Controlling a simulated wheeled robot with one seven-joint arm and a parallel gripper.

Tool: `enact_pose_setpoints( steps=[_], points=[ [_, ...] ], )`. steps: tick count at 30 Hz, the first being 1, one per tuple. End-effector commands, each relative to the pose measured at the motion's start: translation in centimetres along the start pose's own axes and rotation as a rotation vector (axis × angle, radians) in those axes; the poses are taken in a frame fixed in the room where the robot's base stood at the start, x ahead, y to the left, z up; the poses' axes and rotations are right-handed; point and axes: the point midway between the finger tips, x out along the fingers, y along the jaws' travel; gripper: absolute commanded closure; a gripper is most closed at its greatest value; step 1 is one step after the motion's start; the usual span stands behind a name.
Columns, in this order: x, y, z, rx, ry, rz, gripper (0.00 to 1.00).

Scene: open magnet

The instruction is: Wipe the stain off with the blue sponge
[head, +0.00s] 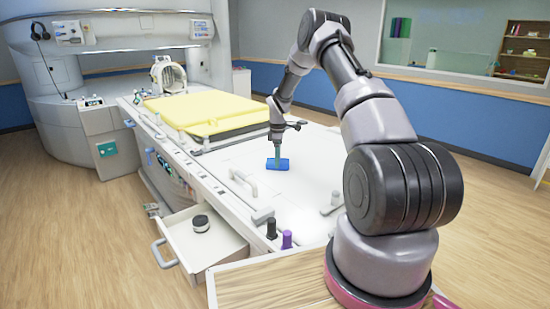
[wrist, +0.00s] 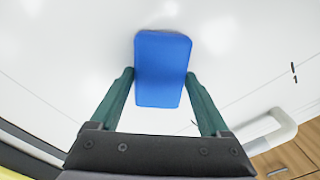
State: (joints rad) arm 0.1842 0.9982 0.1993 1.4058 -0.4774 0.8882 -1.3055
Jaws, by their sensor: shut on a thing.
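The blue sponge (head: 278,164) is at the white table top (head: 308,176) in the head view. In the wrist view the sponge (wrist: 163,68) sits between the two green fingers of my gripper (wrist: 161,85). My gripper (head: 277,154) is shut on the sponge and points down at the table top. I cannot tell whether the sponge presses on the surface or hangs just above it. No stain shows clearly in either view; small dark marks (wrist: 294,73) lie to the right of the sponge in the wrist view.
A yellow pad (head: 205,110) lies on the table behind the sponge. A white handle (head: 243,182) stands up to its left. An open drawer (head: 205,246) with a round dark-lidded jar (head: 201,223) juts out at the front left. Black (head: 271,228) and purple (head: 287,239) bottles stand at the near edge.

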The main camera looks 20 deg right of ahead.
Motion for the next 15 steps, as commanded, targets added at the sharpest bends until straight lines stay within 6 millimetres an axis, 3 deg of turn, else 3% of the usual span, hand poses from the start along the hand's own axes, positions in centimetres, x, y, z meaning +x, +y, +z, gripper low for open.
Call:
enact_pose_setpoints(
  steps=[15],
  points=[
    [-0.1, -2.5, 2.5, 0.001, 0.000, -0.001, 0.65]
  ],
)
